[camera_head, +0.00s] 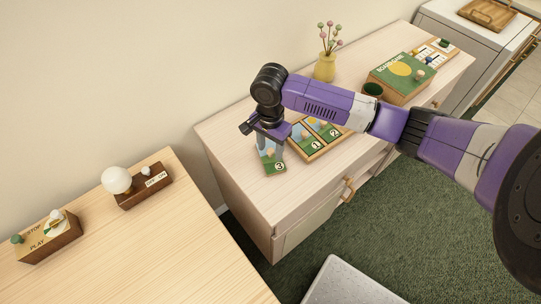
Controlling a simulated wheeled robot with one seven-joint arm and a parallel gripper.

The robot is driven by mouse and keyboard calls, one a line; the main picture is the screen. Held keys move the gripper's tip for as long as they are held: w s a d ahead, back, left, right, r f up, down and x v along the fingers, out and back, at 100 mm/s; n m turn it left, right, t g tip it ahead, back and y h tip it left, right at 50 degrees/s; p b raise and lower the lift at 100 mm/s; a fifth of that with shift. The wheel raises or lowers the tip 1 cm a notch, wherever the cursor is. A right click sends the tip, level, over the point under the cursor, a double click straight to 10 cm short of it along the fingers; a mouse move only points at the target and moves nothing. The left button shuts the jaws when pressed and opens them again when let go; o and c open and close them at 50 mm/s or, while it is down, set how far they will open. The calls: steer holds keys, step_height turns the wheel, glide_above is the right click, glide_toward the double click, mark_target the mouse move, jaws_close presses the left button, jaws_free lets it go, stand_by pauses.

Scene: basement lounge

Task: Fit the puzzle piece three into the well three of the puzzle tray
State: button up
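Puzzle piece three (270,163) is a flat green picture tile with a round 3 near its lower corner. It is at the left part of the pale wooden cabinet top, left of and apart from the puzzle tray (311,157). The tray is wooden, and tiles marked 1 and 2 show in it. My arm covers the tray's far side, and I cannot make out well three. My gripper (270,148) points down over piece three, its fingers apart near the tile's far part. Whether they touch or grip the tile is unclear.
A yellow vase (325,68) with flowers stands behind my arm. A green game box (402,72) and a dark green cup (373,89) are to the right. A separate table (140,255) with switch boxes is at left.

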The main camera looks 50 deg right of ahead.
jaws_close()
steer(key=shift+r, duration=0.15)
